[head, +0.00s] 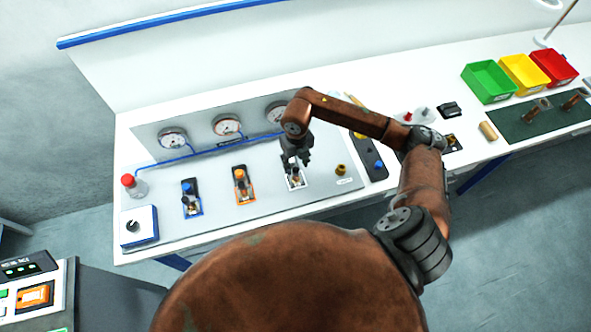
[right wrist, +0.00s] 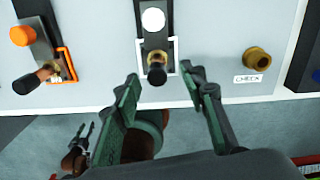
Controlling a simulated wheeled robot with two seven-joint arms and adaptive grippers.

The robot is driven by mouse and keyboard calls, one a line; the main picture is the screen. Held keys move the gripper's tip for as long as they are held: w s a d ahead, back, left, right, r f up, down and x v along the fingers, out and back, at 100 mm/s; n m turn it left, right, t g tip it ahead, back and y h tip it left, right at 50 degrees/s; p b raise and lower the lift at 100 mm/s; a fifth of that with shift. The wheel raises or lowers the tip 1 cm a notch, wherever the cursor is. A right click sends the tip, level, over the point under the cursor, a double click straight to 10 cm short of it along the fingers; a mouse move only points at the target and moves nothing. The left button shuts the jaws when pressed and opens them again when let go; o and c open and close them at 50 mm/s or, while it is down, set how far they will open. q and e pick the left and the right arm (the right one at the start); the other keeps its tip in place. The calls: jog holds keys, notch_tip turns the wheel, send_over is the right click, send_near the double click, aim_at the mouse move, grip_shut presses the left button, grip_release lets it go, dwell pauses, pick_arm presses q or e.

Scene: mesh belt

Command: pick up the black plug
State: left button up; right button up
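In the right wrist view a black plug (right wrist: 156,75) with a brass collar sits at the lower end of the white-marked block (right wrist: 155,42). My right gripper (right wrist: 160,80) is open, with its fingertips apart on either side of the plug; I cannot tell whether they touch it. In the head view my right gripper (head: 296,164) is over the white-marked block (head: 293,183) and partly hides the plug. A similar black-topped plug (right wrist: 27,83) sits at the orange-marked block (right wrist: 40,45). A small dark gripper, seemingly my left (right wrist: 85,132), shows below the bench edge.
A brass fitting (head: 341,170) marked CHECK lies right of the white-marked block. The blue-marked block (head: 191,197) and gauges (head: 227,125) are to the left and behind. Green (head: 489,82), yellow (head: 524,75) and red (head: 555,68) bins stand far right.

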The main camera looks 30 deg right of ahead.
aim_at(296, 169)
jog(key=shift+a+f+p, duration=0.2)
jog(key=shift+f+p, duration=0.25)
jog(key=shift+f, duration=1.4)
jog(key=shift+c, duration=0.6)
grip_shut()
